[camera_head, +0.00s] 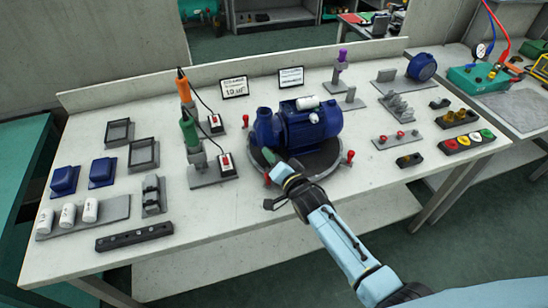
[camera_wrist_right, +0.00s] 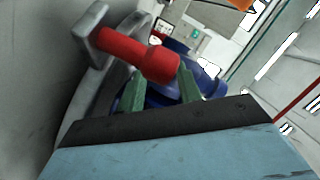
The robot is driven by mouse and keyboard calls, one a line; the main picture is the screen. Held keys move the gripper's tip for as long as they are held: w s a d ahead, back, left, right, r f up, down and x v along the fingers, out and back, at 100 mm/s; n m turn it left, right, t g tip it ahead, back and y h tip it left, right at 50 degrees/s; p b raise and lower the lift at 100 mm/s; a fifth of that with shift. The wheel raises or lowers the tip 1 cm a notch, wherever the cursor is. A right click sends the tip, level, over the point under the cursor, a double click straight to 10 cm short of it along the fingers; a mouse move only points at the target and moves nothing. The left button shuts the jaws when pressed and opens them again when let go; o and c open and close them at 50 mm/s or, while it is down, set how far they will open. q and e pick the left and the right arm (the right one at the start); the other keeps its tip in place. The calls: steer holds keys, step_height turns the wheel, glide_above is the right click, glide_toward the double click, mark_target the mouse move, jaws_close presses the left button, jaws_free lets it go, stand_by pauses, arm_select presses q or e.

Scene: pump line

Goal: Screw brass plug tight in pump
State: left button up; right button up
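The blue pump (camera_head: 300,128) sits on a round dark turntable (camera_head: 322,165) in the middle of the bench; it also shows behind my fingers in the right wrist view (camera_wrist_right: 160,92). My right gripper (camera_head: 276,172) is low at the turntable's front left edge, beside the pump. Its green fingers (camera_wrist_right: 160,92) stand apart, with nothing visibly held between them. A red clamp handle (camera_wrist_right: 140,55) is close by, just beyond the fingertips. I cannot make out a brass plug in the pump. A dark holder with brass-coloured parts (camera_head: 458,118) stands at the right. My left gripper is out of view.
Other red handles (camera_head: 348,157) stick up around the turntable. Upright orange (camera_head: 184,87) and green (camera_head: 189,130) tools with cables stand left of the pump. Two small signs (camera_head: 234,87) stand behind.

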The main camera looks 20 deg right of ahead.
steer(key=shift+a+r+n+h+p, duration=0.15)
steer(key=shift+n+h+p, duration=0.2)
steer(key=shift+n, duration=1.15)
steer(key=shift+c, duration=0.4)
jaws_close()
steer(key=shift+m+p, duration=0.3)
steer(key=shift+m, duration=0.8)
steer(key=shift+o, duration=0.4)
jaws_free()
